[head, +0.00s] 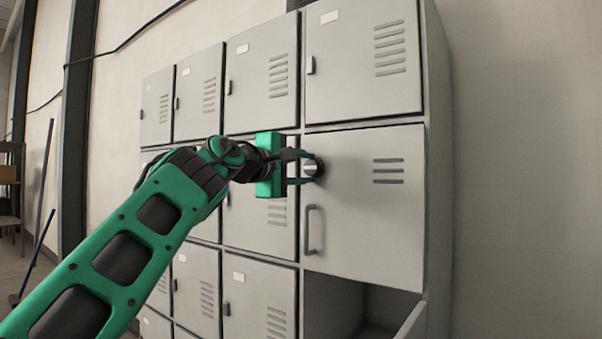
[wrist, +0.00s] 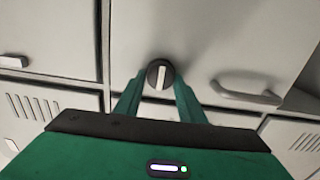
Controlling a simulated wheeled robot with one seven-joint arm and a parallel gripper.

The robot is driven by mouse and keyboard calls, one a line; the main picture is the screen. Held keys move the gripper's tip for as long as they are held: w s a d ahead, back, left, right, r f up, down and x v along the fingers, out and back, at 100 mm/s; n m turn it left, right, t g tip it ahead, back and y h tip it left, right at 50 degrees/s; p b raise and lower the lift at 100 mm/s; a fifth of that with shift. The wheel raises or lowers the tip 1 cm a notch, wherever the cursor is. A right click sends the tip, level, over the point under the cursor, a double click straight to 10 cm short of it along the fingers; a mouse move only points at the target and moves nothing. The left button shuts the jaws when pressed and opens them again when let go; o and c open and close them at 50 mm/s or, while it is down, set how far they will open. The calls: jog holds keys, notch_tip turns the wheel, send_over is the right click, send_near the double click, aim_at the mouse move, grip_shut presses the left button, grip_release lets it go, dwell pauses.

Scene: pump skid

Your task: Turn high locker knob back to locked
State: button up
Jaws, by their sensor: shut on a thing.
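The high locker door (head: 368,220) is a grey panel with vent slots, closed in the right column of the locker bank. Its round dark knob (head: 314,167) with a pale bar sits near the door's left edge, above a grey handle (head: 313,230). In the wrist view the knob (wrist: 160,74) lies between my fingertips, its pale bar nearly in line with the fingers. My gripper (head: 308,168) reaches in from the left and is shut on the knob. The wrist view also shows my gripper (wrist: 158,84) and the handle (wrist: 246,95).
Other closed lockers (head: 262,75) surround this door. Below it is an open compartment (head: 338,305) whose door (head: 412,322) stands out at the bottom right. A bare wall (head: 525,150) lies right of the lockers.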

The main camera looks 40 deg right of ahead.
jog(key=shift+d+f, duration=0.1)
jog(key=shift+f, duration=0.1)
jog(key=o, duration=1)
jog(key=shift+r, duration=0.1)
jog(key=shift+a, duration=0.2)
jog(key=v, duration=1)
jog(key=shift+a, duration=0.2)
